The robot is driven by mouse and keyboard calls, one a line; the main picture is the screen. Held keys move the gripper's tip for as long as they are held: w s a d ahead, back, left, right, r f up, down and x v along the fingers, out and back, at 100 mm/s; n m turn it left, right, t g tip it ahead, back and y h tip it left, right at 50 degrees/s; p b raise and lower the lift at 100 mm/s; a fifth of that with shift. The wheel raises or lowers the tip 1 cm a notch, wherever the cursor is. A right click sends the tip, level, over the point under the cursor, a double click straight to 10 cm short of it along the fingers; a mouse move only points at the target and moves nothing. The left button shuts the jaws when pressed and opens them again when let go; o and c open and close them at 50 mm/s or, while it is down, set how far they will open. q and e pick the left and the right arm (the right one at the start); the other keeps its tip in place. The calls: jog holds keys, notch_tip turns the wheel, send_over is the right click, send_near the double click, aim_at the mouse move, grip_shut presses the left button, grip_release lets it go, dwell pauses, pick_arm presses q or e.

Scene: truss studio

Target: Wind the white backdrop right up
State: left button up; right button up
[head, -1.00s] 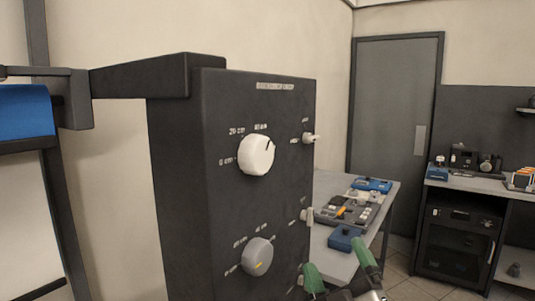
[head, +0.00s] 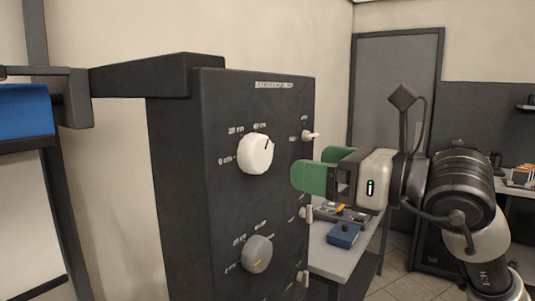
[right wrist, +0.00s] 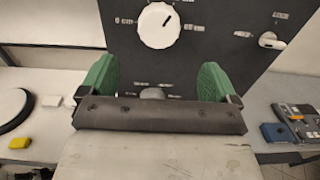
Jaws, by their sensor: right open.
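A pale white sheet (head: 22,215), which looks like the white backdrop, hangs at the left of the head view with a dark bar near its bottom. The dark control box (head: 180,190) carries a white knob (head: 255,154), its dark mark pointing up and right. The white knob also shows in the right wrist view (right wrist: 159,25). My right gripper (head: 313,165) has green fingers. It is open and empty, in front of the box face and right of the white knob, apart from it. My left gripper is out of view.
A blue roll (head: 26,110) sits above the sheet. Small switches, one at the upper right (head: 310,136), line the panel's right edge. A table (head: 335,262) with a blue box (head: 343,235) stands behind. A door (head: 385,75) is at the back.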

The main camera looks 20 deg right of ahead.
aim_at(263, 157)
jog(key=p+x, duration=0.3)
jog(key=x, duration=0.5)
jog(key=shift+w+a+r, duration=0.1)
jog(key=shift+w+a, duration=0.35)
jog(key=shift+w, duration=0.1)
jog(key=shift+c, duration=0.3)
